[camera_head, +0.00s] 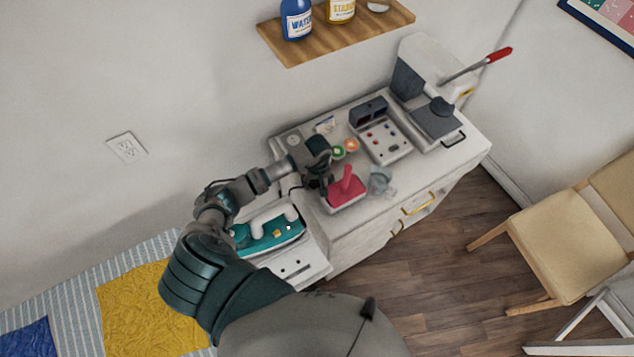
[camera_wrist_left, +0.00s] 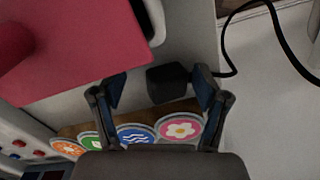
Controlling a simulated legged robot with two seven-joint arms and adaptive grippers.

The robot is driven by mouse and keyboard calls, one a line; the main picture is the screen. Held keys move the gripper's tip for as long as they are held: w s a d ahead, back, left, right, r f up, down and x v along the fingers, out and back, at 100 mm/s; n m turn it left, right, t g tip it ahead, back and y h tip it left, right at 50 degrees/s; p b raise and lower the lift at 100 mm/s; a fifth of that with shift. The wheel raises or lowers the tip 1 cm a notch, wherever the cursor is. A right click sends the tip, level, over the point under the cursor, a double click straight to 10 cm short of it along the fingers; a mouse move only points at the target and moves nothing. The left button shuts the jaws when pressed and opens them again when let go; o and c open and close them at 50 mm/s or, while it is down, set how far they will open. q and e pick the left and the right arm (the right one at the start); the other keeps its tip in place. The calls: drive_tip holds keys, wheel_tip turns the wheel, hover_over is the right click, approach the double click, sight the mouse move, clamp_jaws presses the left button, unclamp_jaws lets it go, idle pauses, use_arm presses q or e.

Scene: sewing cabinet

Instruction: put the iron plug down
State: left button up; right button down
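The black iron plug (camera_wrist_left: 168,82) lies on the pale cabinet top (camera_wrist_left: 262,128) in the left wrist view, with its black cord (camera_wrist_left: 232,35) curving away to the right. My left gripper (camera_wrist_left: 160,92) is open around the plug. The plug is close to the right finger, and a clear gap shows on the left finger's side. In the head view my left gripper (camera_head: 319,185) is low over the cabinet, beside a red-topped item, and hides the plug. The teal iron (camera_head: 272,232) stands left of it. My right gripper is not in view.
The red item with a handle (camera_head: 346,187) is close on the right, with a clear glass (camera_head: 380,181) beyond it. Round colored patches (camera_wrist_left: 181,129) lie near the fingers. A grey button tray (camera_head: 385,138) and a machine (camera_head: 430,110) stand farther back. A wall outlet (camera_head: 127,147) is at left.

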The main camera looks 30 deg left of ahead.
sight(318, 182)
use_arm(q)
drive_tip(key=shift+d+r, duration=0.25)
drive_tip(key=shift+r, duration=0.05)
drive_tip(key=shift+r+p, duration=0.45)
drive_tip(key=shift+p, duration=0.3)
wheel_tip(318, 182, up, 12)
drive_tip(key=b, duration=0.1)
drive_tip(key=shift+a+b, duration=0.15)
drive_tip(key=shift+b, duration=0.2)
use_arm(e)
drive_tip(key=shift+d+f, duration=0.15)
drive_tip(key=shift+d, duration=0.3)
use_arm(q)
drive_tip(key=shift+a+f, duration=0.1)
drive_tip(key=shift+f, duration=0.05)
